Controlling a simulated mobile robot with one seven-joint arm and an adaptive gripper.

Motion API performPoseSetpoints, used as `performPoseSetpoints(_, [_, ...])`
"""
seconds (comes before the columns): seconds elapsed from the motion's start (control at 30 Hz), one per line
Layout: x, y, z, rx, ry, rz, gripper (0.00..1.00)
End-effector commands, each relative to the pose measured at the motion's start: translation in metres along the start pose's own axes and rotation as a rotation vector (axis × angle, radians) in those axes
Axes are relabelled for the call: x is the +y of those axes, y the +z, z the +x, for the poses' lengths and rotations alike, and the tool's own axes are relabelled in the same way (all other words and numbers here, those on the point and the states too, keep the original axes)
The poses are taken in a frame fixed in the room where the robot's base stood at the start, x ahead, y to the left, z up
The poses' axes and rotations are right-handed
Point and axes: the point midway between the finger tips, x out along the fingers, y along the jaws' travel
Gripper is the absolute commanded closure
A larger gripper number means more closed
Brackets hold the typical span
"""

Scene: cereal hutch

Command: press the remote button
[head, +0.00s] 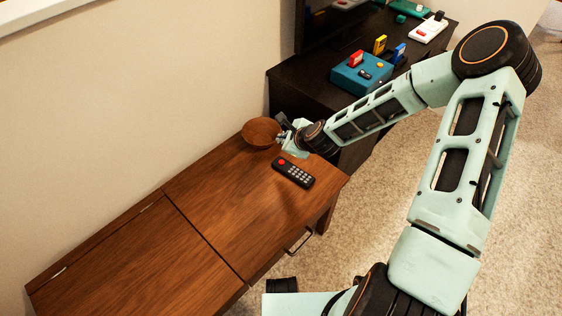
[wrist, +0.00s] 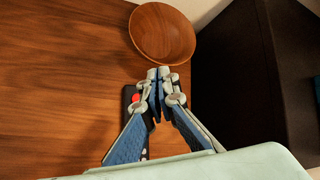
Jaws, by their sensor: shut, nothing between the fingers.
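A black remote (head: 293,171) with a red button (head: 282,162) at its upper-left end and several pale buttons lies on the wooden hutch top. My gripper (head: 281,141) is shut and empty, above the hutch top beside the wooden bowl. In the wrist view my gripper (wrist: 159,74) points toward the bowl, and its fingers cover most of the remote (wrist: 128,95). The red button (wrist: 136,98) shows just left of the fingers. I cannot tell the height of the fingertips over the remote.
A wooden bowl (head: 262,132) stands on the hutch top (head: 215,195) near the wall, close to my fingertips. A dark cabinet (head: 300,88) behind carries a teal box (head: 358,76) and a white-and-red device (head: 430,28). The hutch top's left part is clear.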

Motion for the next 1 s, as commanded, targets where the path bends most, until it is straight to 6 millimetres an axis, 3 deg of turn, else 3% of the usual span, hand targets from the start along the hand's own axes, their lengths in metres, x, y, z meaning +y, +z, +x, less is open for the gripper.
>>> performPoseSetpoints(0.27, [0.009,-0.008,0.011,0.000,0.001,-0.001,1.00])
performPoseSetpoints(0.73, [0.040,-0.041,0.056,0.000,0.000,-0.001,1.00])
performPoseSetpoints(1.0, [0.044,-0.045,0.062,0.000,-0.001,-0.001,1.00])
